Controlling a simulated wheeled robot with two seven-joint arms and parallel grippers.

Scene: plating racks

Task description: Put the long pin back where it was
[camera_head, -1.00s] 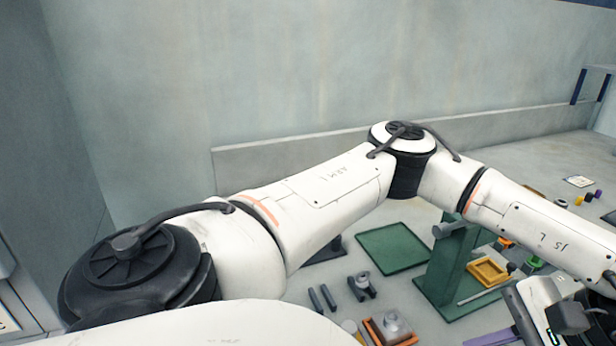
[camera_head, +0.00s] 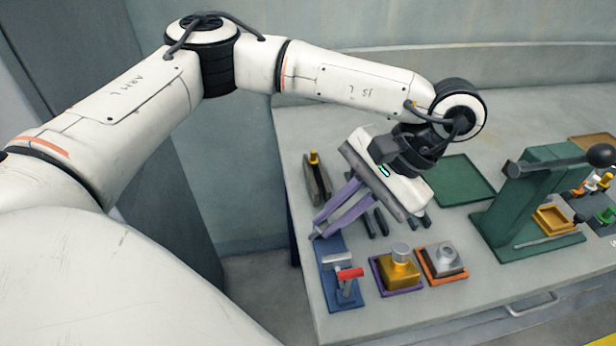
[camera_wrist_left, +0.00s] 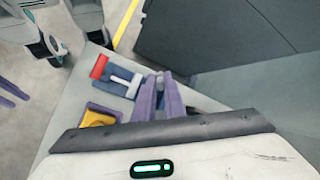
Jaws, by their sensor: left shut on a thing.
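My left gripper (camera_head: 317,232) has long purple fingers that point down and left, with tips over the far end of a blue stand at the table's left edge. The fingers (camera_wrist_left: 161,80) are close together in the left wrist view. A small grey piece shows between the tips there; it may be the long pin, but most of it is hidden. The blue stand (camera_head: 342,297) carries a grey bar and a red handle (camera_head: 350,273); it also shows in the left wrist view (camera_wrist_left: 113,85). Purple strips at that view's left edge look like my right gripper's fingers (camera_wrist_left: 12,93).
A yellow block on a purple-edged tray (camera_head: 398,270) and a grey block on an orange tray (camera_head: 444,262) stand right of the blue stand. A dark holder with a yellow top (camera_head: 316,178) stands behind. A green press (camera_head: 510,205) and green mat (camera_head: 460,180) are farther right.

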